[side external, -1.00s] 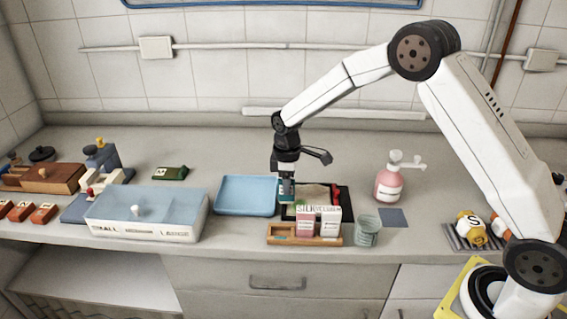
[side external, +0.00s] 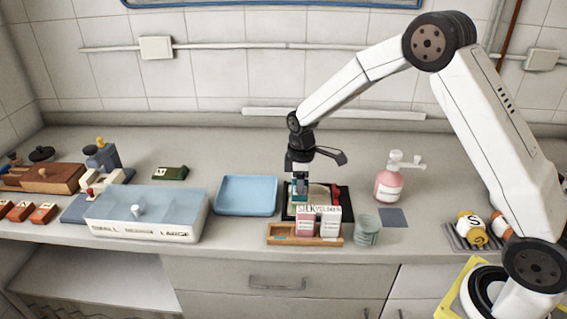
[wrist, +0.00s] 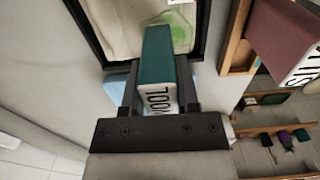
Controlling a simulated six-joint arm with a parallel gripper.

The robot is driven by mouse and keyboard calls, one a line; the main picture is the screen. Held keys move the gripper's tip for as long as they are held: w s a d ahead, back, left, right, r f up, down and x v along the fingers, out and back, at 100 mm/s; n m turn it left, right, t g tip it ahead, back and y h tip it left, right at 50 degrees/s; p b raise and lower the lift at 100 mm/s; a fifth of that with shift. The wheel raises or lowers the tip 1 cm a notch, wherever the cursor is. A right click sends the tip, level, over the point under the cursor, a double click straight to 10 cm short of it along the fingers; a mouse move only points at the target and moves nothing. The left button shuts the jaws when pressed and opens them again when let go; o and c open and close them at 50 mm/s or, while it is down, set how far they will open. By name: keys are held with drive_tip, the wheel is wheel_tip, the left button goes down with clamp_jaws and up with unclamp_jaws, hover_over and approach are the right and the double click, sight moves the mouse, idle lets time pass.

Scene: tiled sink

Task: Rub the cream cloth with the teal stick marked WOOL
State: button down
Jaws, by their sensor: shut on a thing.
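My gripper (side external: 299,187) is shut on the teal stick, which has a white band marked WOOL. In the wrist view the teal stick (wrist: 158,58) lies between the fingers, its far end over the cream cloth (wrist: 116,22). The cloth lies in a black-framed tray (wrist: 84,30) and has a pale green smear on it near the stick's end. In the side view the cloth (side external: 318,190) is partly hidden behind the gripper and the boxes in front. I cannot tell whether the stick touches the cloth.
A wooden rack (side external: 278,240) with a SILK box and another white-labelled block stands just in front of the tray. A glass beaker (side external: 367,231) is right of it. A blue tray (side external: 246,196) lies to the left and a pink pump bottle (side external: 389,183) to the right.

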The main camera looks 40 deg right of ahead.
drive_tip(key=shift+s+d+f, duration=0.1)
drive_tip(key=shift+s+d, duration=1.1)
drive_tip(key=shift+s, duration=0.05)
drive_tip(key=shift+s+a, duration=0.5)
drive_tip(key=shift+a, duration=0.05)
drive_tip(key=shift+w+a, duration=1.2)
drive_tip(key=shift+w, duration=0.05)
drive_tip(key=shift+w+a, duration=1)
drive_tip(key=shift+a, duration=0.05)
drive_tip(key=shift+w+a, duration=0.15)
